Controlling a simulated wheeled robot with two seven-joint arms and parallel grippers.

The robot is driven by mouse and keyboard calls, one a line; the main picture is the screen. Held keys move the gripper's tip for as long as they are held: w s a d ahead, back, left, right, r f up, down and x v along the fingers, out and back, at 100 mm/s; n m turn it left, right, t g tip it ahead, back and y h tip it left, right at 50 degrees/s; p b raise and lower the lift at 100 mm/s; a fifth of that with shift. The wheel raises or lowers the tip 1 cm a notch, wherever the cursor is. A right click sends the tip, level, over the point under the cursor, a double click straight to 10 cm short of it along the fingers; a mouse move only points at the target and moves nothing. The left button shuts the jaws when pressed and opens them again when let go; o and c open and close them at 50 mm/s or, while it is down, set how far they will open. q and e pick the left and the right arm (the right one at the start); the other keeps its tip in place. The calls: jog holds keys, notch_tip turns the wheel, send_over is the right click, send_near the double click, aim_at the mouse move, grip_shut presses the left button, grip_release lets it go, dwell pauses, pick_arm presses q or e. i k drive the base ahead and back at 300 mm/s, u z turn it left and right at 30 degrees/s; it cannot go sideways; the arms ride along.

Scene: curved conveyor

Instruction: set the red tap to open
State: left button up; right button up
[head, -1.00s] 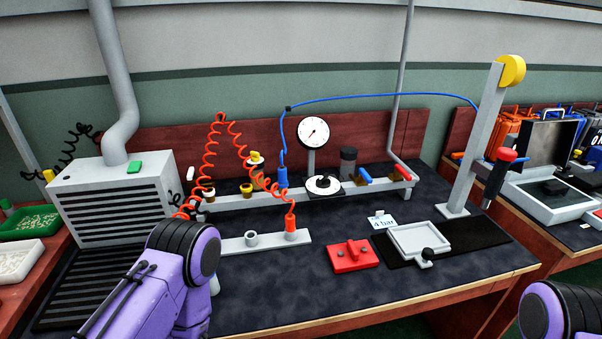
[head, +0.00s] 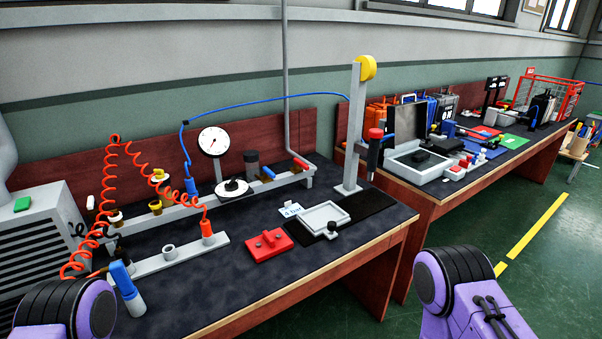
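The red tap (head: 300,163) is a small red lever at the right end of the grey manifold rail (head: 215,200) on the bench. It sits at the lower end of a grey pipe (head: 286,80). Its lever slants down to the right, across the line of the rail. A blue tap lever (head: 268,173) with a similar slant is just left of it. Neither gripper shows. Only purple and black links of my arms show at the lower left and lower right, well short of the red tap.
A round gauge (head: 213,141), a black cylinder (head: 251,163) and coiled red hose (head: 112,190) stand around the rail. A red block (head: 269,246) and grey tray (head: 325,217) lie in front. A grey post (head: 354,130) rises right of the tap. The bench front is mostly clear.

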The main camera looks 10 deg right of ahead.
aim_at(296, 162)
jog(key=k, duration=0.9)
jog(key=z, duration=0.85)
jog(key=i, duration=0.75)
jog(key=z, duration=0.45)
jog(key=i, duration=0.9)
jog(key=u, duration=1.1)
jog(key=i, duration=0.55)
jog(key=u, duration=1.55)
jog(key=k, duration=0.7)
jog(key=z, duration=0.05)
